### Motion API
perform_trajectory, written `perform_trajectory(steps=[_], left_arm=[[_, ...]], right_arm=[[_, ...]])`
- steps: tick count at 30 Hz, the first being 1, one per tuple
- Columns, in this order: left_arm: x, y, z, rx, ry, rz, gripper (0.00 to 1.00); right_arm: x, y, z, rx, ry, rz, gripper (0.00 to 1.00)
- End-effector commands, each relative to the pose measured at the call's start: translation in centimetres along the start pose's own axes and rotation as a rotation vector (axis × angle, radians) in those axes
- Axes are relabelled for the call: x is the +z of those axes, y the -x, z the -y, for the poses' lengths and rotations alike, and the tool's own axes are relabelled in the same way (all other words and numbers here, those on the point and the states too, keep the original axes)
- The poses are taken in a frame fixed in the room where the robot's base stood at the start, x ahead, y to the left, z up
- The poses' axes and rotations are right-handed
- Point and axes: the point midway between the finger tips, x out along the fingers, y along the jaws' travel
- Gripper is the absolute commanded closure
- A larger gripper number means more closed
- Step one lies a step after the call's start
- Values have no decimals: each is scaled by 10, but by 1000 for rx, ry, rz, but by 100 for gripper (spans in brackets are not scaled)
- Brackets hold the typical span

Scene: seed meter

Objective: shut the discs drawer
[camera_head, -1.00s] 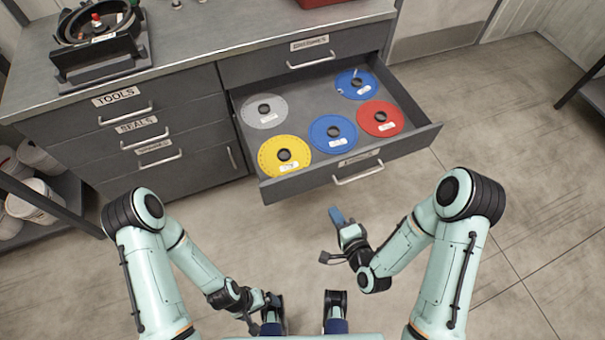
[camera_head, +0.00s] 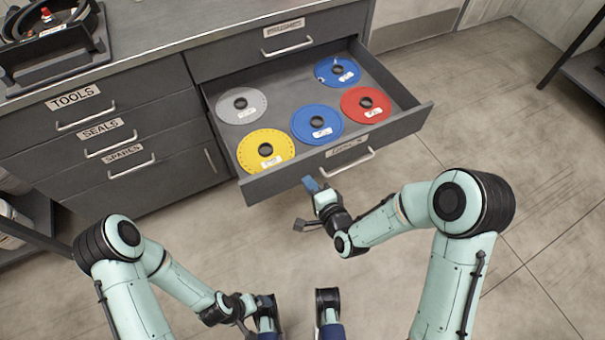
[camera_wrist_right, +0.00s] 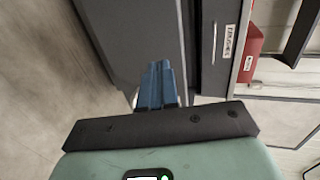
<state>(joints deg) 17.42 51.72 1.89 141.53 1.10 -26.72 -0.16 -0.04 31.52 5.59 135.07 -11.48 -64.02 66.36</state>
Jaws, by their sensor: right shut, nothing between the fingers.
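The discs drawer (camera_head: 392,128) stands pulled out from the grey cabinet, with a grey, a yellow, a red and two blue discs lying flat in it. Its front carries a label and a pale bar handle (camera_head: 347,163). My right gripper (camera_head: 311,185) is shut and empty, its blue fingers close to the drawer front, left of the handle. Whether they touch the front I cannot tell. The right wrist view shows the shut fingers (camera_wrist_right: 160,82) pointing toward a dark panel. My left gripper (camera_head: 262,309) is low in the picture, away from the drawer; its fingers are unclear.
A shut drawer (camera_head: 325,40) lies above the open one. The tools, seals and spares drawers (camera_head: 100,128) are shut at the left. A black device (camera_head: 55,45) stands on the counter. Open floor (camera_head: 500,130) lies right of the drawer.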

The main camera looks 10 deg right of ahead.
Motion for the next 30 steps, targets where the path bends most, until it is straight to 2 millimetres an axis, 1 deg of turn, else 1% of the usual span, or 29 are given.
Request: perform_trajectory(steps=[1,3,6,9,13,25,30], left_arm=[[-2,-1,0,0,0,-5,1],[-2,0,0,0,0,-5,1],[-2,-1,0,0,1,-4,1],[-2,-1,1,-1,1,-5,1],[-2,-1,1,-1,1,-4,1],[-2,-2,1,-1,1,-6,1],[-10,-7,3,-2,3,-26,1]], right_arm=[[1,-11,0,-2,0,2,100],[1,-21,5,-3,1,1,100],[1,-33,9,-1,0,1,100],[0,-40,10,1,0,0,100],[0,-44,12,1,0,0,100],[0,-46,12,0,0,0,100],[0,-57,15,-2,0,1,100]])
